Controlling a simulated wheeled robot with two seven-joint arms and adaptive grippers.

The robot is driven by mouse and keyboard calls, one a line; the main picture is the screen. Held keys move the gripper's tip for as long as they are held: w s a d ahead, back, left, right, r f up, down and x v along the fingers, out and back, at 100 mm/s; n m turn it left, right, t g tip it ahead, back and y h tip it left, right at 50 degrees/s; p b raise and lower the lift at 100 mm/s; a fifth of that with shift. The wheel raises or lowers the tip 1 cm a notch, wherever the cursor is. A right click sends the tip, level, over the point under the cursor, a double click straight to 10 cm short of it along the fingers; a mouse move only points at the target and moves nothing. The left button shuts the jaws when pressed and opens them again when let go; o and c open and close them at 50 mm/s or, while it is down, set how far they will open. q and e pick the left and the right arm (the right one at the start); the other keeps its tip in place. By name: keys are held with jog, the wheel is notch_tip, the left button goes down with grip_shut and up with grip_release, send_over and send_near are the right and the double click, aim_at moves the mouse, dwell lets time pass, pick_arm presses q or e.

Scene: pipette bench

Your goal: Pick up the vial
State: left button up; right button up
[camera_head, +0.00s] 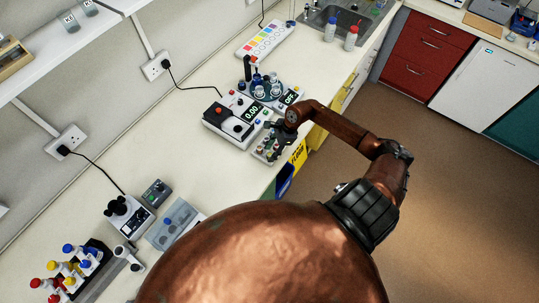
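My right gripper (275,142) is dark and small in the head view, at the bench's front edge just right of the white instrument with the 0.00 display (238,118). It is over or beside a small rack (262,156) with small coloured items, partly hidden by the gripper. I cannot tell whether its fingers are open or hold anything. Which vial the task means is not clear. Several capped vials (262,88) stand on a round holder behind the instrument. My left gripper is not in view.
A rack of red-, yellow- and blue-capped tubes (75,268) stands at lower left, near a small device (128,215) and a clear blue box (172,222). A colour-striped strip (265,40), two bottles and a sink (340,22) are farther back.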

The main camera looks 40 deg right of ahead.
jog(key=shift+c, duration=0.5)
jog(key=c, duration=0.9)
jog(key=shift+r, duration=0.15)
